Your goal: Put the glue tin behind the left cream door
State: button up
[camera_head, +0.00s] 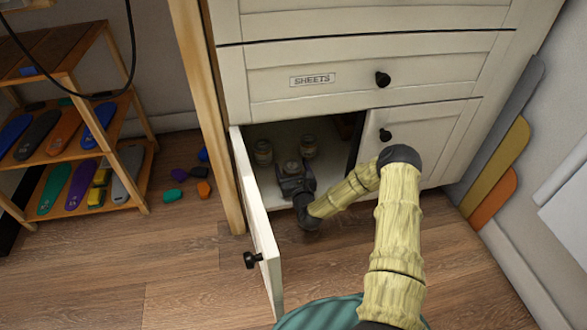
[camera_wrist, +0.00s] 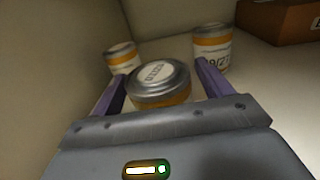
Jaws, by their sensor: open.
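The left cream door (camera_head: 256,215) stands swung open toward me, its black knob at the front. My gripper (camera_head: 293,179) reaches inside the cupboard behind it. A glue tin (camera_head: 291,166) with a silver lid and an orange band stands between my fingers; it also shows in the wrist view (camera_wrist: 160,86). My fingers are open on either side of the tin, with no clear contact. Two similar tins stand farther in: a left tin (camera_wrist: 122,58) and a right tin (camera_wrist: 211,47). The lower part of the nearest tin is hidden by my gripper.
A brown box (camera_wrist: 278,20) sits deeper in the cupboard at the right. The right cream door (camera_head: 425,140) is shut, and the drawer marked SHEETS (camera_head: 350,85) above is shut. A wooden rack (camera_head: 70,135) with insoles stands at the left. Small coloured pieces lie on the floor.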

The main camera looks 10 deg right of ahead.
jog(key=s+p, duration=0.8)
jog(key=s, duration=0.4)
jog(key=shift+s+d, duration=0.15)
jog(key=shift+d, duration=0.25)
